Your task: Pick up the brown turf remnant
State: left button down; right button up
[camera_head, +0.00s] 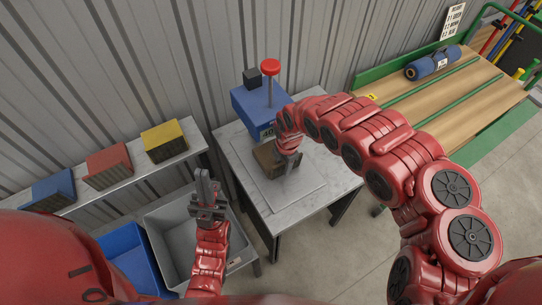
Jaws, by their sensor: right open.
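The brown turf remnant (264,157) is a small brown block on a flat square plate on the grey table. My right gripper (280,172) is open and reaches down over the block's right side. The wrist hides part of the block, and I cannot tell whether the fingers touch it. My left gripper (207,187) points up over the grey bin, away from the block. I cannot make out whether its fingers are apart.
A blue machine (243,101) with a red knob (270,67) stands behind the plate on the table (232,150). Blue (52,188), red (108,166) and yellow (163,140) boxes line the left shelf. A grey bin (165,225) and blue bin (130,265) stand below. A blue roll (432,63) lies on a wooden cart.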

jog(key=shift+s+d+r, duration=0.1)
jog(key=shift+s+d, duration=0.05)
jog(key=shift+d, duration=0.25)
jog(key=shift+s+d, duration=0.1)
jog(key=shift+d, duration=0.1)
jog(key=shift+c, duration=1.1)
jog(key=shift+a, duration=0.1)
jog(key=shift+c, duration=1.4)
jog(key=shift+a, duration=0.3)
grip_shut()
jog(key=shift+d, duration=0.15)
